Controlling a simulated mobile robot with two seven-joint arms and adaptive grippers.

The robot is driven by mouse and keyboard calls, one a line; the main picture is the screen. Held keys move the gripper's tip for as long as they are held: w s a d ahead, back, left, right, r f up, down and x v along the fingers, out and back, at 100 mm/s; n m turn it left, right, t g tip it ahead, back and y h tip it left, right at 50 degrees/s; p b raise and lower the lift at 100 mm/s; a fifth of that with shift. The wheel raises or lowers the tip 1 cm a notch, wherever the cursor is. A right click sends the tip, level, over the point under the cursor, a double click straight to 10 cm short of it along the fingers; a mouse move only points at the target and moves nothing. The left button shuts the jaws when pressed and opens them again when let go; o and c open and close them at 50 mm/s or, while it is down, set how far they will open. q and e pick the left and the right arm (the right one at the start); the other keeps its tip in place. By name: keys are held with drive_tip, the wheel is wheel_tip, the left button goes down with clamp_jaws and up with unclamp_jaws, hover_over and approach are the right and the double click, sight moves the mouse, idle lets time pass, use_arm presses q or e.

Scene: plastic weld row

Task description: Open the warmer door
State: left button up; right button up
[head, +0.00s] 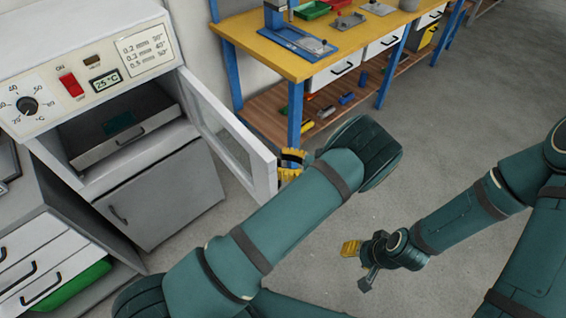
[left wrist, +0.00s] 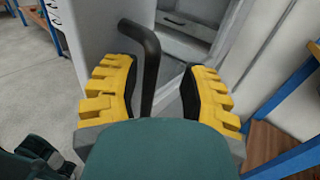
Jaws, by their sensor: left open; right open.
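The warmer (head: 85,75) is a white cabinet with a control panel at the left of the head view. Its white-framed glass door (head: 233,135) stands swung wide open to the right, showing the inside. My left gripper (head: 291,166) is at the door's free edge, its fingers partly hidden by my arm. In the left wrist view the black door handle (left wrist: 151,60) stands between the open yellow fingers of my left gripper (left wrist: 160,80), nearer the left one. My right gripper (head: 359,263) is open and empty above the floor, away from the warmer.
Inside the warmer is a grey tray (head: 120,145) with a handle. A grey lower cabinet (head: 160,195) is beneath. White drawers (head: 35,250) stand at the lower left. A yellow-topped workbench (head: 262,45) with blue legs stands behind the door. The floor at right is clear.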

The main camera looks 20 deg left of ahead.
use_arm(q)
drive_tip(key=w+d, duration=0.1)
drive_tip(key=d, duration=1.1)
drive_tip(key=shift+w, duration=0.15)
idle(0.3)
